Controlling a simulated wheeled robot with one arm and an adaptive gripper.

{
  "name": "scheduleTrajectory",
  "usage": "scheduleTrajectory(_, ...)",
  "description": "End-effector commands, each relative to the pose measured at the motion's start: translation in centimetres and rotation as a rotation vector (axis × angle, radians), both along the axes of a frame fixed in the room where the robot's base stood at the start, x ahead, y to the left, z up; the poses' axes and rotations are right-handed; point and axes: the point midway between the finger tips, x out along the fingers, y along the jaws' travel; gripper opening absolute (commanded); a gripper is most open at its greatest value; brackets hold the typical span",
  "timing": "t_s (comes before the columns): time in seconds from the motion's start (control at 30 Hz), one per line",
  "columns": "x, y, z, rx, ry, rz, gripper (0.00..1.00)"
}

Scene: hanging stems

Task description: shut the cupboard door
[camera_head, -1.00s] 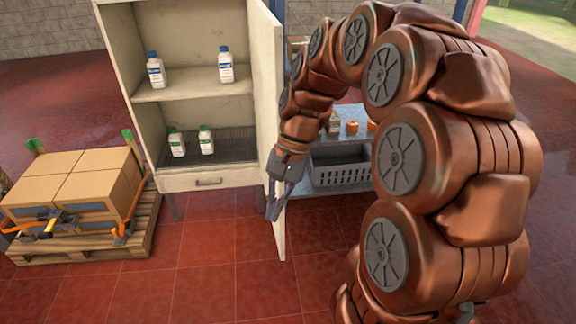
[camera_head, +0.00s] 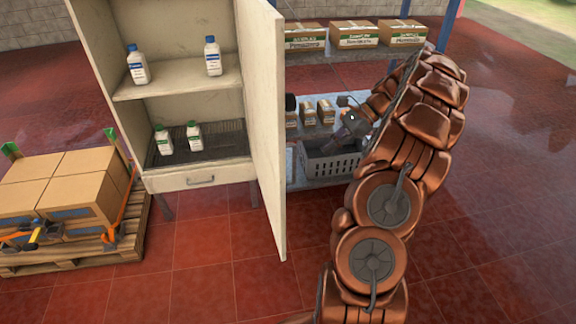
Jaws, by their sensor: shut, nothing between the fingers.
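The pale cupboard (camera_head: 95,75) stands left of centre with its front open. Its door (camera_head: 262,120) stands open at the cupboard's right side, swung out towards me, with its inner face in view. The lower end of the door hangs above the floor tiles. My gripper (camera_head: 338,143) is to the right of the door, apart from it, near a grey basket (camera_head: 330,166). It is small and partly hard to make out against the basket, shut and empty. The door's outer face is hidden.
White bottles (camera_head: 137,66) stand on the cupboard's two levels. A pallet (camera_head: 130,240) with cardboard boxes (camera_head: 65,185) is at left. Behind the door, a rack holds labelled cartons (camera_head: 355,34). The red floor in front is clear.

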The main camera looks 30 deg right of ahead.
Motion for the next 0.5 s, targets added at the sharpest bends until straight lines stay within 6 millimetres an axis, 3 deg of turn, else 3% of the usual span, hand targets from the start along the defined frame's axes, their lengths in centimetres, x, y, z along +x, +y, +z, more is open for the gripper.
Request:
scheduleTrajectory(0.17,-0.1,-0.7,-0.6,0.011,0.01,-0.028,0.0)
scheduleTrajectory(0.5,0.7,1.8,-2.8,0.01,0.009,-0.026,0.0)
